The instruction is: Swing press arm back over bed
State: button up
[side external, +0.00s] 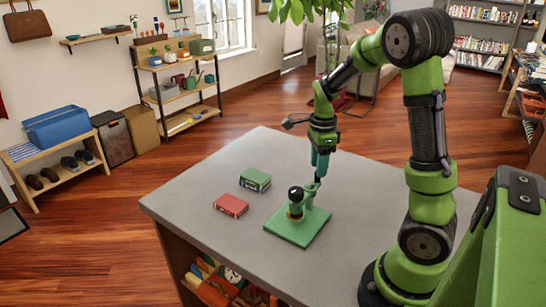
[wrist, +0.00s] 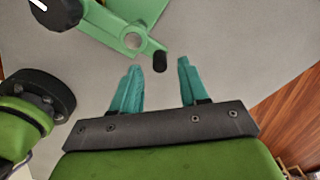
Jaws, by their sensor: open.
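A small press stands on the grey table in the side view. Its flat green bed (side external: 287,234) lies near the table's middle, with a short post and a dark round top (side external: 296,193) above it. The green press arm (side external: 309,194) sticks out at the post's right side, just below my fingers. In the wrist view the press arm (wrist: 104,24) enters from the top left, and a black peg (wrist: 160,62) shows near its end. My gripper (side external: 319,176) points down with teal fingers apart. In the wrist view the peg appears between my open fingertips (wrist: 159,72); contact cannot be told.
The table's back and left areas are clear. Shelves below the front edge hold several small items.

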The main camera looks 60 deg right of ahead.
notch_tip(320, 180, up, 14)
dwell(0.3)
jog(key=shift+f, duration=0.1)
jog(key=s+a+n+t+y, duration=0.1)
jog(key=s+a+n+t, duration=0.2)
jog(key=a+n, duration=0.8)
jog(key=s+a+f+n+t+y, duration=0.1)
jog(key=s+a+n+t, duration=0.2)
jog(key=a+n, duration=0.8)
jog(key=shift+n+t, duration=0.6)
jog(key=shift+n, duration=0.1)
